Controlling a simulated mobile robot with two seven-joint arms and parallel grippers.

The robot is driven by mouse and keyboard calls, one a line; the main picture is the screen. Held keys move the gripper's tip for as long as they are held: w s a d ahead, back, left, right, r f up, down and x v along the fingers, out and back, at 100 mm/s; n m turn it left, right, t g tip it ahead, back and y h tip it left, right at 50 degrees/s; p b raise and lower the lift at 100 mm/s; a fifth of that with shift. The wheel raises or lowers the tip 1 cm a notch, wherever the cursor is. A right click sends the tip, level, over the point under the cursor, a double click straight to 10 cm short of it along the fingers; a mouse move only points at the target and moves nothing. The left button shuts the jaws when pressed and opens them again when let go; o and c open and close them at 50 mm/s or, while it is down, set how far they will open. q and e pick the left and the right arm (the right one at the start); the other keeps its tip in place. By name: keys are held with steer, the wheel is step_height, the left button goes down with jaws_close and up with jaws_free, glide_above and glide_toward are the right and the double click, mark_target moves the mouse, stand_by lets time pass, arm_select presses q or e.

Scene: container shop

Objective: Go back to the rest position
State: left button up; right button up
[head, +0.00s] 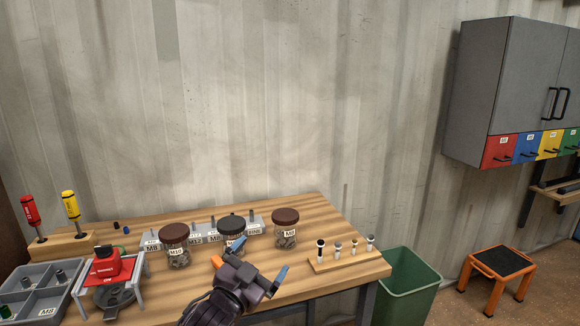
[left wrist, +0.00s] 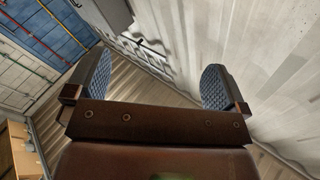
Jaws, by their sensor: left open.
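My left gripper (head: 254,277) is over the front part of the wooden workbench (head: 300,204) in the head view, in front of the jars. In the left wrist view its two blue-padded fingers (left wrist: 158,84) stand wide apart with nothing between them. The jar with the black lid (head: 231,223) is just behind the gripper and partly hidden by it. I cannot tell if they touch. A jar with a brown lid (head: 175,233) stands to the left, and another brown-lidded jar (head: 286,216) stands to the right. My right gripper does not show.
A wooden block with several upright bolts (head: 339,259) lies at the bench's right. Red (head: 30,209) and yellow (head: 70,206) screwdrivers stand at the left, near a red device (head: 106,266) and a grey parts tray (head: 34,284). A green bin (head: 410,290) and orange stool (head: 497,266) are right of the bench.

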arm_select(q)
steer(key=s+a+f+n+g+y, duration=0.2)
steer(key=s+a+f+n+y, duration=0.1)
steer(key=s+a+f, duration=0.4)
steer(key=s+a+f+n+g+y, duration=0.2)
steer(key=s+a+f, duration=0.5)
steer(key=s+f, duration=0.6)
steer(key=s+a+f+n+g+y, duration=0.2)
steer(key=s+a+f+n+y, duration=0.2)
steer(key=s+a+f, duration=0.3)
steer(key=s+f, duration=0.2)
steer(key=s, duration=0.2)
steer(key=shift+a+f, duration=0.15)
steer(key=shift+f, duration=0.25)
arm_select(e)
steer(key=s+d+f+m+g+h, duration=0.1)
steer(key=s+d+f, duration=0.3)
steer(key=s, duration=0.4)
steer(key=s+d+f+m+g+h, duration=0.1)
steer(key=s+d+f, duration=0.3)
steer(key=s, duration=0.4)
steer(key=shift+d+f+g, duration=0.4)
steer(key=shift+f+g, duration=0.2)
arm_select(q)
steer(key=shift+s, duration=0.1)
